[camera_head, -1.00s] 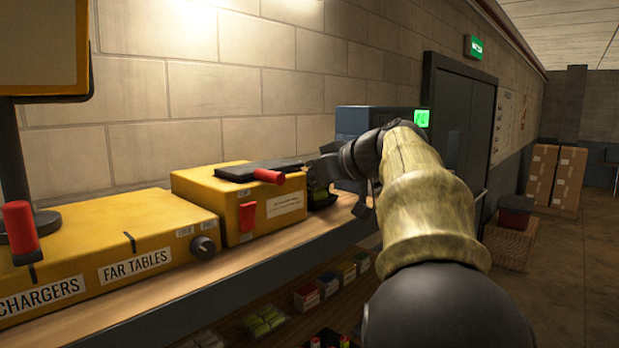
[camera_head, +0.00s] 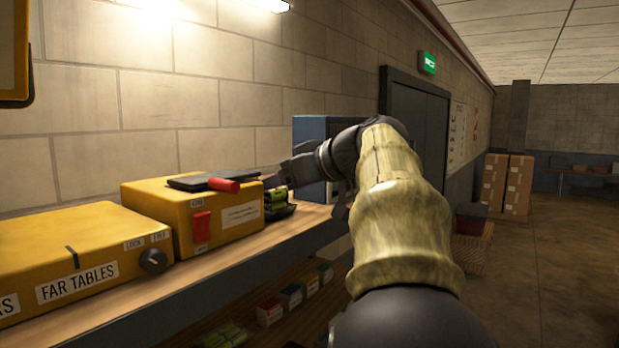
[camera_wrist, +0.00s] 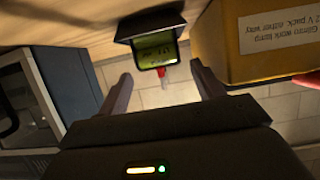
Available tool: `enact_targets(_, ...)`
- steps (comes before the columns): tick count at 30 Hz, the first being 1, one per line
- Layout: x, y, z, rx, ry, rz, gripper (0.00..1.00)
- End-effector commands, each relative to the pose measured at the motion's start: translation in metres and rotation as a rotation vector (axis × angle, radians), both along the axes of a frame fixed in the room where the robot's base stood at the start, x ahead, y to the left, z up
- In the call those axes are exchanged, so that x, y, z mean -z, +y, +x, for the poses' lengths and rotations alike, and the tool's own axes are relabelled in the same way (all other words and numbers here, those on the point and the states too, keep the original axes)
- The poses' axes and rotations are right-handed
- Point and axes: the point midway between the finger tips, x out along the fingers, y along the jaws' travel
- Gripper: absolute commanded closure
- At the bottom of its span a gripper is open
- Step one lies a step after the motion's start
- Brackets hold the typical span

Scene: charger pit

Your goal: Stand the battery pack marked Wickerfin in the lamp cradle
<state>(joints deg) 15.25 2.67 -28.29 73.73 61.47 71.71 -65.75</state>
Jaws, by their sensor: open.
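A yellow-green battery pack (camera_wrist: 157,48) with dark lettering, too small to read, stands in a black holder (camera_wrist: 150,24) at the right end of a yellow lamp box. In the head view the green pack (camera_head: 274,196) shows beside the lamp box (camera_head: 150,195). I cannot read whether it is marked Wickerfin. My gripper (camera_wrist: 160,72) is open, with its two fingers spread on either side of the pack's line and their tips apart from it. In the head view my wrist and fingers partly hide the area around the pack.
A yellow case marked FAR TABLES (camera_head: 78,284) lies left on the wooden shelf. A blue cabinet (camera_head: 310,130) stands right of the pack, close to my gripper. The block wall (camera_head: 225,100) is behind. Small boxes (camera_head: 270,312) sit on a lower shelf.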

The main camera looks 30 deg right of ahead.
Motion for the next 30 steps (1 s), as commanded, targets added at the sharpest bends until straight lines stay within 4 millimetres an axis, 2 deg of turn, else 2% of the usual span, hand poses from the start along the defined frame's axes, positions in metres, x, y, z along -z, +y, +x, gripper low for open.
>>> enact_targets(6,-0.015,-0.015,-0.039,0.003,-0.002,-0.002,0.33)
enact_targets(12,-0.027,-0.023,-0.062,0.001,0.0,0.0,0.33)
enact_targets(30,-0.03,-0.024,-0.067,-0.002,0.0,0.001,0.33)
